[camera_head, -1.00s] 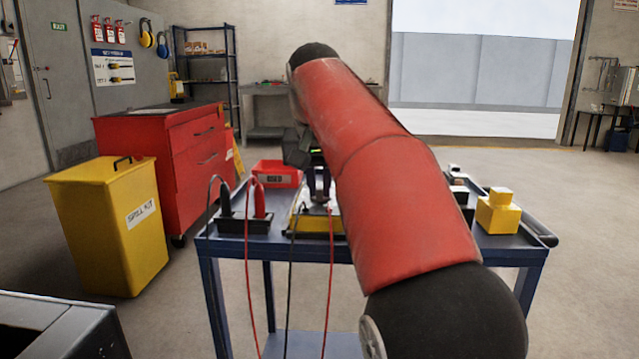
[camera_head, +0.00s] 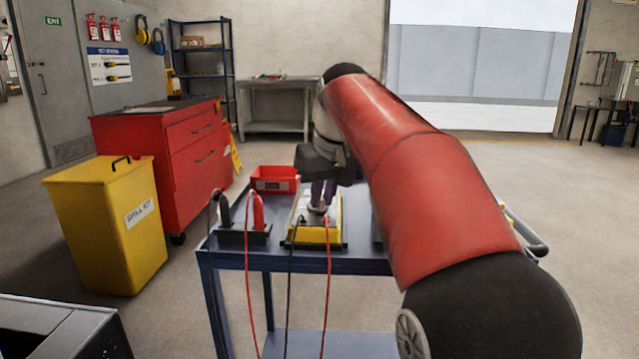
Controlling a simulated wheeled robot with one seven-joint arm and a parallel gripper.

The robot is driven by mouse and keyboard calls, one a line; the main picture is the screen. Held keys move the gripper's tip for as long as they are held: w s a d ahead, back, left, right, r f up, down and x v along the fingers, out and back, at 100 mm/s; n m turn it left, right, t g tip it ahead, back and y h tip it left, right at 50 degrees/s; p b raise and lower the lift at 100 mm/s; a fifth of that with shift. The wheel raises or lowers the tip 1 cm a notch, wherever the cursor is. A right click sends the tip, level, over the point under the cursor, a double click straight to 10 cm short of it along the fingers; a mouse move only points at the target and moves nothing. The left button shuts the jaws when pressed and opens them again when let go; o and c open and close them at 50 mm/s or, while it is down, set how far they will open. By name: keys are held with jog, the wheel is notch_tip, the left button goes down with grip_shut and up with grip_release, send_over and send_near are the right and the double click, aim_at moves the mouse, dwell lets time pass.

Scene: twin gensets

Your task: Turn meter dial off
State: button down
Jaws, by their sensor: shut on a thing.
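The yellow meter (camera_head: 333,234) lies on the blue cart (camera_head: 362,262), with a black lead and a red lead running from its near end down past the cart's front edge. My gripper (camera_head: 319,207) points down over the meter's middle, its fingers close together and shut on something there. The dial sits under the fingertips and is mostly hidden, so its setting cannot be read. My red and black arm covers the right part of the cart.
A black holder with a black and a red probe (camera_head: 258,213) stands left of the meter. A red bin (camera_head: 274,179) sits behind it. A yellow spill kit bin (camera_head: 108,225) and a red tool cabinet (camera_head: 165,160) stand left of the cart.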

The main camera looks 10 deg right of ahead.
jog(key=n+p, duration=0.1)
jog(key=n+y+p, duration=0.1)
jog(key=n, duration=0.1)
jog(key=d+n+y+p, duration=0.1)
jog(key=n, duration=0.1)
jog(key=shift+w+d+r+g+p, duration=0.1)
jog(key=shift+w+r+g+p, duration=0.05)
jog(key=shift+w+g+p, duration=0.2)
jog(key=n, duration=0.2)
jog(key=n+g+y, duration=0.1)
jog(key=n, duration=0.1)
jog(key=shift+w+d, duration=0.2)
jog(key=shift+d, duration=0.05)
jog(key=shift+w+d+n+g+y, duration=0.1)
jog(key=shift+w+n+g+y, duration=0.2)
jog(key=shift+n, duration=0.6)
jog(key=shift+n+g+y, duration=0.1)
jog(key=shift+n+g, duration=0.25)
jog(key=shift+n, duration=0.55)
jog(key=c, duration=1.4)
grip_release()
jog(key=shift+c, duration=0.2)
jog(key=w+v, duration=0.1)
jog(key=v, duration=0.6)
jog(key=shift+s+r, duration=0.25)
jog(key=shift+s, duration=0.3)
